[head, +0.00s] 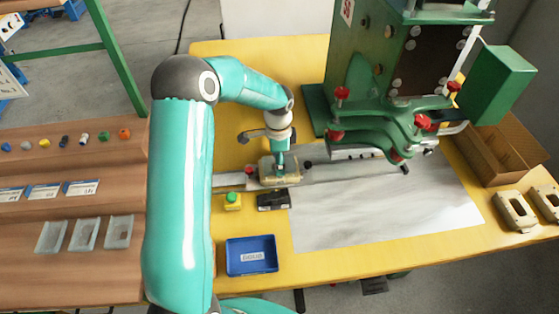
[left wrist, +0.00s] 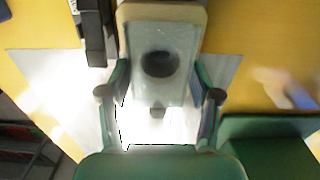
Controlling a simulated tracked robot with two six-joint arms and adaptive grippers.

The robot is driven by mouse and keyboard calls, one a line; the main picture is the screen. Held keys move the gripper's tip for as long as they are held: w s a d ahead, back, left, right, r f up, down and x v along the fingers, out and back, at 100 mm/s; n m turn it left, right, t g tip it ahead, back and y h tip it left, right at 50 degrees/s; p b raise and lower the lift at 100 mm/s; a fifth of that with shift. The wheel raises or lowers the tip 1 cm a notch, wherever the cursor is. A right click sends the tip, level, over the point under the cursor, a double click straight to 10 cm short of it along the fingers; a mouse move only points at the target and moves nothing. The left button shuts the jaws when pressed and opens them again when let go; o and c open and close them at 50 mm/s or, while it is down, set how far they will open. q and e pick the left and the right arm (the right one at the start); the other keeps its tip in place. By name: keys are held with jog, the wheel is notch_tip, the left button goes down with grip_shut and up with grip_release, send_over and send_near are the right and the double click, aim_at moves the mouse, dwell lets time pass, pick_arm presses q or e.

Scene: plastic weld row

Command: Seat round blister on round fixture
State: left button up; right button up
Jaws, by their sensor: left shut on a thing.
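My left gripper (head: 280,164) reaches down over a tan fixture (head: 264,175) on the metal slide rail. In the left wrist view my left gripper (left wrist: 160,88) has its fingers on both sides of a clear blister (left wrist: 145,92) and is shut on it. The blister lies over the tan fixture (left wrist: 163,11), whose end shows beyond it. A dark round shape shows at the blister's middle. I cannot tell whether the blister touches the fixture or is fully down. My right gripper is not in view.
The green press (head: 365,80) stands close to the right of the fixture. A yellow-green button box (head: 233,201), a black box (head: 273,200) and a blue bin (head: 251,256) are in front. Two spare fixtures (head: 517,211) lie at right. Clear blisters (head: 84,234) lie on the left shelf.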

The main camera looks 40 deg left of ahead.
pick_arm(q)
jog(key=shift+f+b, duration=0.3)
jog(key=shift+f, duration=0.15)
jog(key=o, duration=1)
jog(key=shift+c, duration=0.2)
jog(key=c, duration=0.4)
jog(key=shift+r, duration=0.1)
notch_tip(320, 180, up, 7)
jog(key=p, duration=0.4)
jog(key=shift+p, duration=0.4)
